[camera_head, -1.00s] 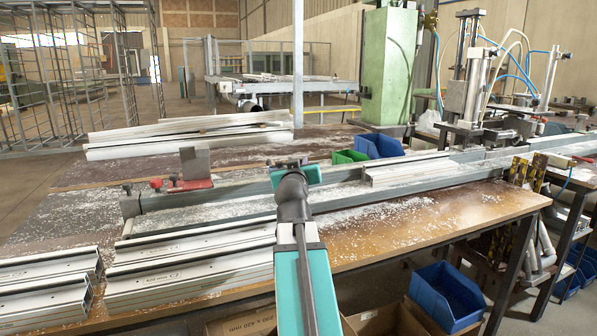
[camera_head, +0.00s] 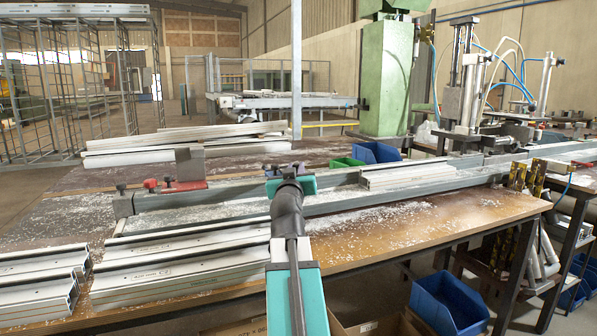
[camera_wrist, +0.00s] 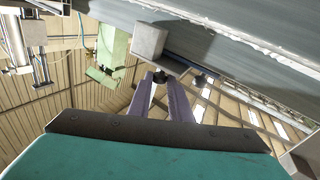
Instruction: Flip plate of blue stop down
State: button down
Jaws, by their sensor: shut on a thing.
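The blue stop (camera_head: 270,172) is on the long grey rail (camera_head: 235,201), mostly hidden behind my wrist in the head view; only small bluish parts and dark knobs show. In the wrist view, my gripper (camera_wrist: 161,80) has its two purple-grey fingers close together around a small dark part. A light grey block (camera_wrist: 150,42), apparently the stop's plate, is just beyond the fingertips, below the grey rail face (camera_wrist: 230,50). My gripper (camera_head: 284,170) is shut on the stop's plate, but the exact contact and the plate's tilt are hard to see.
A red stop (camera_head: 182,186) with an upright grey plate (camera_head: 189,163) sits left on the rail. Aluminium profiles lie stacked at the front left (camera_head: 180,265) and on the rail at the right (camera_head: 408,174).

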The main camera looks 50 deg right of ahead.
jog(key=shift+s+f, duration=0.1)
jog(key=shift+s, duration=0.05)
jog(key=c, duration=1.6)
grip_release()
jog(key=shift+s, duration=0.1)
jog(key=shift+c, duration=0.2)
